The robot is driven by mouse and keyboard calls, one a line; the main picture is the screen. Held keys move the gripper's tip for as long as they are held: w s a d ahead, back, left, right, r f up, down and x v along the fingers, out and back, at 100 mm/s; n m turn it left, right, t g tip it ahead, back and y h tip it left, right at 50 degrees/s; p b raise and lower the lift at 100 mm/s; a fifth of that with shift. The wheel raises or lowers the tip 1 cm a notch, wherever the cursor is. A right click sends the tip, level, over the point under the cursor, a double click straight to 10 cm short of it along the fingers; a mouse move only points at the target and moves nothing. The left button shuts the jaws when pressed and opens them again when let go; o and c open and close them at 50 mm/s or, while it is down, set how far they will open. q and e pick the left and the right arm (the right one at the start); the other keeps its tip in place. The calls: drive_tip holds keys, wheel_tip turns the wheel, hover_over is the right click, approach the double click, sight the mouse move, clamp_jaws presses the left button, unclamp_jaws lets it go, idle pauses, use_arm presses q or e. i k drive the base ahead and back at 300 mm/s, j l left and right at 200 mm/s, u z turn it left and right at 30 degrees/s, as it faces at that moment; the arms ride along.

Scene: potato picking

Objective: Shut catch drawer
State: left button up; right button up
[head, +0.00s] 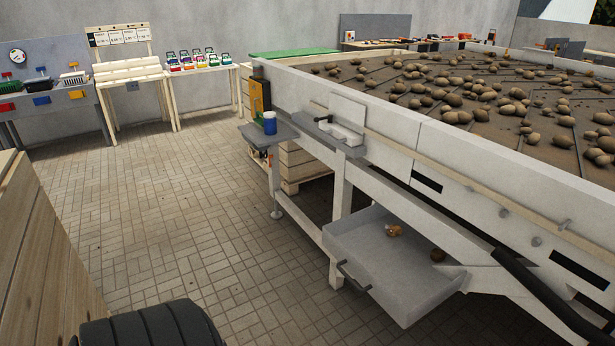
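The catch drawer (378,267) is a grey open tray pulled out from under the potato sorting table. Its dark bar handle (353,277) is on its left front wall. A light brown potato (394,230) and a darker lump (438,255) lie inside it toward the back. Neither gripper shows in the head view.
The sorting table (400,133) carries many potatoes on a brown bed. A small shelf (268,134) with a blue cup (270,123) juts from its left end. A wooden crate (45,270) stands at the left. The tiled floor (190,215) between is clear.

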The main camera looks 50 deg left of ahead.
sight(398, 272)
drive_tip(key=u, duration=1.3)
